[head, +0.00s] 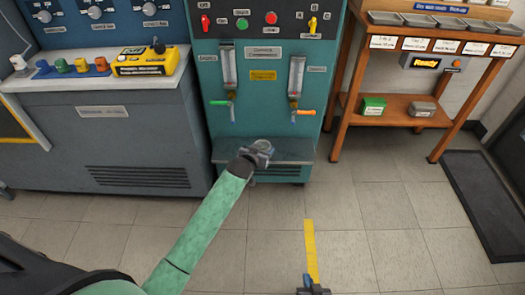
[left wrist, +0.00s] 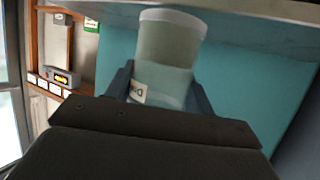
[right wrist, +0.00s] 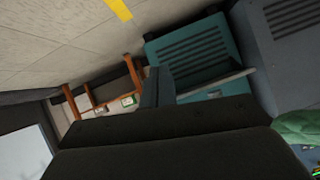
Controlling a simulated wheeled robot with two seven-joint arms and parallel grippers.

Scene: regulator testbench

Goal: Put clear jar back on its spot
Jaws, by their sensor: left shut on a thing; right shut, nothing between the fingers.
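The clear jar (head: 264,146) is in my left gripper (head: 258,152) at the tray ledge (head: 290,150) on the front of the teal machine, below its two taps. In the left wrist view the jar (left wrist: 170,45) stands between the two fingers (left wrist: 163,90), with a pale band at its end and a label partly hidden by a finger. The pale ledge (left wrist: 250,22) is close to that end; I cannot tell whether they touch. My right gripper (head: 312,288) is shut and empty, low over the floor; its fingers (right wrist: 158,86) also show in the right wrist view.
Above the ledge are a green-handled tap (head: 220,103) and an orange-handled tap (head: 303,112). A grey cabinet (head: 100,140) stands at the left. A wooden shelf unit (head: 395,108) with trays, a green box (head: 372,106) and a display stands at the right. The floor in front is open.

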